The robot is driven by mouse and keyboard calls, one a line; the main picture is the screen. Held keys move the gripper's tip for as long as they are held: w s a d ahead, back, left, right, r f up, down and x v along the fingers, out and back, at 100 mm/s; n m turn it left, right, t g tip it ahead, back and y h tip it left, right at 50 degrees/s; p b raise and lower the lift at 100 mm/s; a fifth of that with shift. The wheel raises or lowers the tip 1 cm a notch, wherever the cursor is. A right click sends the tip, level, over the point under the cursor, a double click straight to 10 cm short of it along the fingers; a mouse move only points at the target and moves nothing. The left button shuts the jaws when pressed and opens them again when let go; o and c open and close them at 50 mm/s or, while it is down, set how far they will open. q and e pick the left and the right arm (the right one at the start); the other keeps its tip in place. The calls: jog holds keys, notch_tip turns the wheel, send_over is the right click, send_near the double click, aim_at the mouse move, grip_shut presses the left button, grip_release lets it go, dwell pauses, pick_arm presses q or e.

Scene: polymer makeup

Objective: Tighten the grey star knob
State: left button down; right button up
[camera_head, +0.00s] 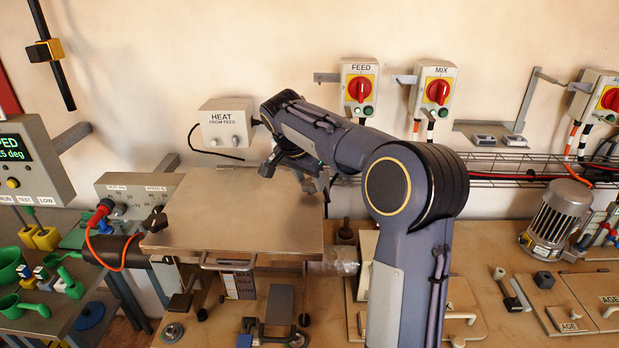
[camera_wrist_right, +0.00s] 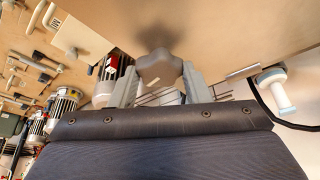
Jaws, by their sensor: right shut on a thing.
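The grey star knob (camera_wrist_right: 160,68) shows in the right wrist view, under a tan metal surface, with its lobed head facing the camera. My right gripper (camera_wrist_right: 160,80) is shut on it, one finger on each side. In the head view my right arm bends over the bench, and the right gripper (camera_head: 298,168) is at the back right edge of the metal-topped box (camera_head: 240,215). The knob is hidden there behind the box and arm. My left gripper is not in view.
A HEAT box (camera_head: 226,126) hangs on the wall behind. FEED (camera_head: 359,88) and MIX (camera_head: 434,92) switches are to its right. A motor (camera_head: 556,218) stands on the bench at right. A white spool-like part (camera_wrist_right: 277,90) is right of the gripper in the wrist view.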

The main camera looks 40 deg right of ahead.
jog(key=m, duration=0.1)
jog(key=m+g, duration=0.1)
jog(key=m, duration=0.1)
jog(key=shift+w+m+g+p, duration=0.2)
jog(key=shift+m+g+p, duration=0.1)
jog(key=shift+p, duration=0.1)
jog(key=m+g, duration=0.1)
jog(key=m, duration=0.2)
jog(key=shift+w+m, duration=0.1)
jog(key=shift+m, duration=0.3)
jog(key=m+g, duration=0.1)
jog(key=m, duration=0.1)
jog(key=m+y, duration=0.1)
jog(key=m, duration=0.1)
jog(key=shift+w+d+g, duration=0.1)
jog(key=shift+g, duration=0.3)
jog(key=shift+d+m+g+y, duration=0.1)
jog(key=shift+m+g+y, duration=0.45)
jog(key=shift+m, duration=1.55)
jog(key=shift+f, duration=0.1)
jog(key=o, duration=1)
jog(key=shift+w, duration=0.1)
